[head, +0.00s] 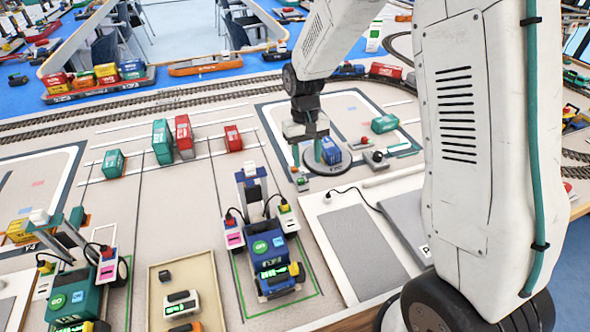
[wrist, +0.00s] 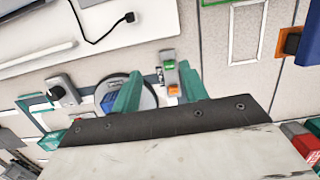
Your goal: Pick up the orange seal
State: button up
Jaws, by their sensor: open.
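A small orange piece (wrist: 174,89), which looks like the orange seal, shows between my fingers in the wrist view, at the end of a small grey holder (wrist: 168,62) with a green patch. The orange piece is nearer the right finger there. Whether the fingers are level with it I cannot tell.
A blue container (head: 331,150) stands on a round turntable close beside my gripper. A small grey device with a dark knob (head: 376,158) is to its right. A blue model crane (head: 268,255) stands at the front left. Red and teal containers (head: 184,137) stand farther left.

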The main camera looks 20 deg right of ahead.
aim_at(294, 167)
jog(key=w, duration=0.2)
jog(key=w+f+t, duration=0.1)
jog(key=w, duration=0.1)
jog(key=w+t, duration=0.1)
jog(key=w, duration=0.1)
jog(key=shift+w+a+f, duration=0.2)
jog(key=shift+w+a, duration=0.05)
jog(key=shift+w, duration=0.1)
jog(key=f, duration=0.7)
jog(key=shift+w+a+f, duration=0.25)
jog(key=shift+w+f, duration=0.05)
jog(key=shift+f, duration=0.05)
grip_shut()
